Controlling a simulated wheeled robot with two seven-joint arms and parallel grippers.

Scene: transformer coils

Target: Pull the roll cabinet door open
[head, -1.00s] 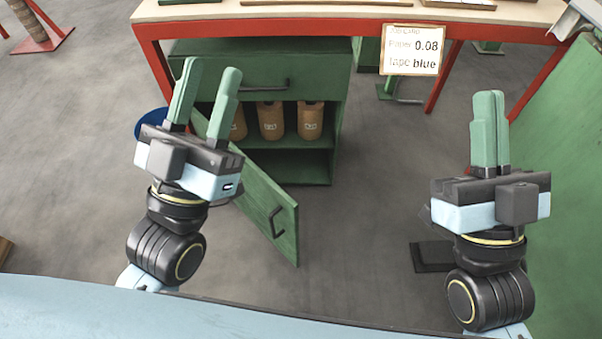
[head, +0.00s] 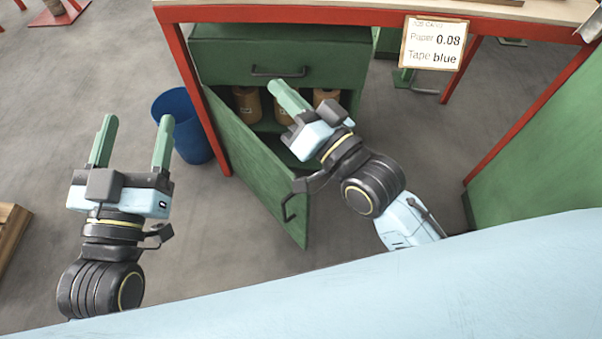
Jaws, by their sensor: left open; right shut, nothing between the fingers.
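The green roll cabinet (head: 290,42) stands under the red-framed bench. Its door (head: 258,165) is swung open toward me, hinged at the left, with its dark handle (head: 290,204) near the free edge. Brown rolls (head: 247,104) stand on the shelf inside, partly hidden by my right gripper. My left gripper (head: 131,142) is open and empty, left of the door and apart from it. My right gripper (head: 286,97) is shut and empty, in front of the cabinet opening. Its wrist passes over the right of the door's free edge; I cannot tell whether it touches.
A blue bin (head: 183,127) stands on the floor left of the cabinet. A red bench leg (head: 197,98) rises beside the door's hinge side. A card (head: 434,43) reading Paper 0.08, Tape blue hangs at the bench front. A green panel (head: 545,145) blocks the right. Floor at left is mostly clear.

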